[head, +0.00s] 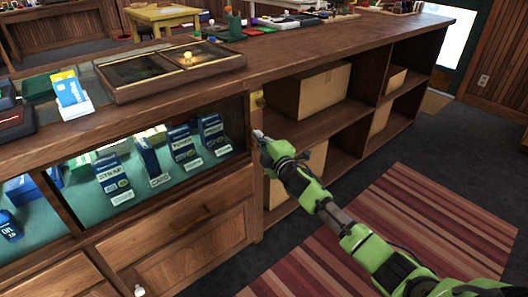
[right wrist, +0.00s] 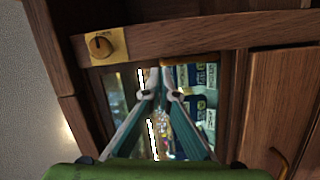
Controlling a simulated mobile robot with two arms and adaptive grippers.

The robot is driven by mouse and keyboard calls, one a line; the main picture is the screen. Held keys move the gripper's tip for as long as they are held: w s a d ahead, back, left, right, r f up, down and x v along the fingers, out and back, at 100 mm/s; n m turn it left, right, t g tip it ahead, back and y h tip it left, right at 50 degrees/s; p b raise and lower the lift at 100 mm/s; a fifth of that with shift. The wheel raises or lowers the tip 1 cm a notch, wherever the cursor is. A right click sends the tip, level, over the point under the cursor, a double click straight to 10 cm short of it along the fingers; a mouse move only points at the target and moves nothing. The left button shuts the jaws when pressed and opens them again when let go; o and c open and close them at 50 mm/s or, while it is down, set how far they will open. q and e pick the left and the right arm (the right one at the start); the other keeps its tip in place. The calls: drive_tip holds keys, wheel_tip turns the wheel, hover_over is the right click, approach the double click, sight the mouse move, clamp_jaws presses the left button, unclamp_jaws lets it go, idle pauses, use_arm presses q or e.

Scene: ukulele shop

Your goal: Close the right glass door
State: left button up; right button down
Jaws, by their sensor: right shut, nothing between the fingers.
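The display case has a wood-framed front, and its right glass section (head: 150,172) shows boxed goods on a teal shelf behind it. A dark upright divides it from the left section. The pane itself is hard to make out, so I cannot tell how far the door stands open. My right gripper (head: 258,135) is shut and empty at the right end of this section, by the case's corner post. In the right wrist view, the fingers (right wrist: 160,78) meet in front of the glass section, with blue boxes to the right. I cannot tell whether they touch it. My left gripper is not in view.
A brass plate with a round knob (right wrist: 100,44) sits on the wood rail. Below the case is a wooden drawer front (head: 195,245). Open shelves with cardboard boxes (head: 310,92) stand to the right. A striped rug (head: 420,220) covers the clear floor.

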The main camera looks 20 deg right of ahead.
drive_tip(key=s, duration=0.8)
drive_tip(key=shift+s+a+r, duration=0.15)
drive_tip(key=shift+s+a, duration=0.2)
